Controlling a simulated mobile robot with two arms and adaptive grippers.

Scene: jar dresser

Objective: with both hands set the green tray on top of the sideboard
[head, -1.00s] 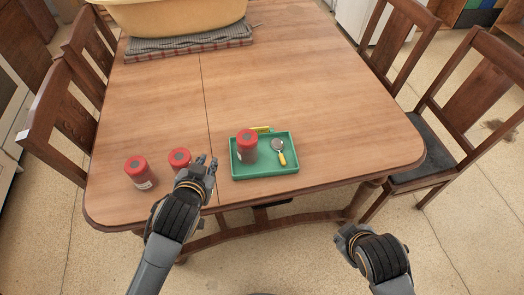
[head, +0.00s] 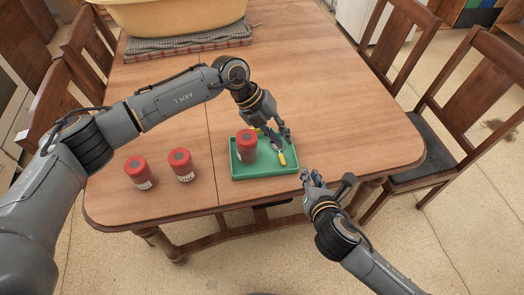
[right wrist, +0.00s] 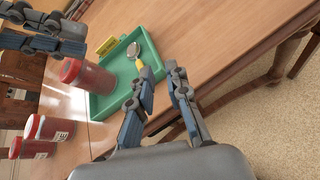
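The green tray (head: 265,171) lies flat near the table's front edge. It also shows in the right wrist view (right wrist: 104,103). On it are a red-lidded jar (head: 247,146), a spoon-like utensil with a yellow handle (head: 282,158) and a small yellow item (right wrist: 107,46). My left gripper (head: 280,137) is open above the tray's far side, holding nothing; I cannot tell whether it touches the rim. My right gripper (head: 326,182) is open and empty, just off the tray's near right corner; its spread fingers show in the right wrist view (right wrist: 158,90). I cannot make out the sideboard.
Two more red-lidded jars (head: 137,171) (head: 181,164) stand on the table (head: 340,110) left of the tray. A large yellow basin (head: 170,15) sits on folded cloth at the far end. Chairs (head: 470,110) flank the table. The tabletop right of the tray is clear.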

